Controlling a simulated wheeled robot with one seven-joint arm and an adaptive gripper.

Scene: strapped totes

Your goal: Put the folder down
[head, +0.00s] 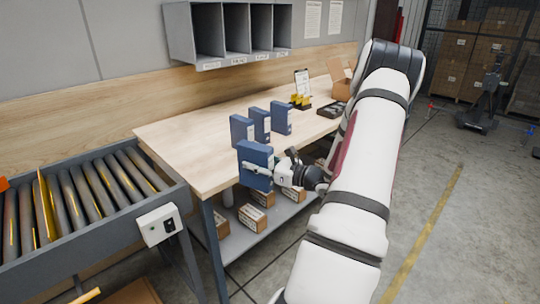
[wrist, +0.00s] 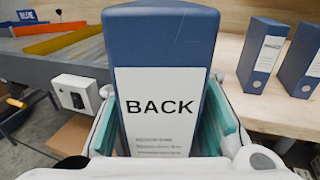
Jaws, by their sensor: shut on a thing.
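A blue folder (head: 256,165) is held upright in my gripper (head: 262,172), in front of the near edge of the wooden table (head: 185,140). In the wrist view the folder (wrist: 160,50) fills the middle, with a white label reading "BACK" facing the camera. My gripper's teal-padded fingers (wrist: 161,125) press on its two sides. Several other blue folders (head: 242,131) stand upright on the table behind it; two of them (wrist: 262,55) show at the right of the wrist view. The held folder's lower end is hidden in the wrist view.
A roller conveyor (head: 85,200) with a white control box (head: 158,224) stands left of the table. Small boxes (head: 252,218) lie on the shelf below. A grey divided rack (head: 230,35) hangs on the wall. The table's left front is bare.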

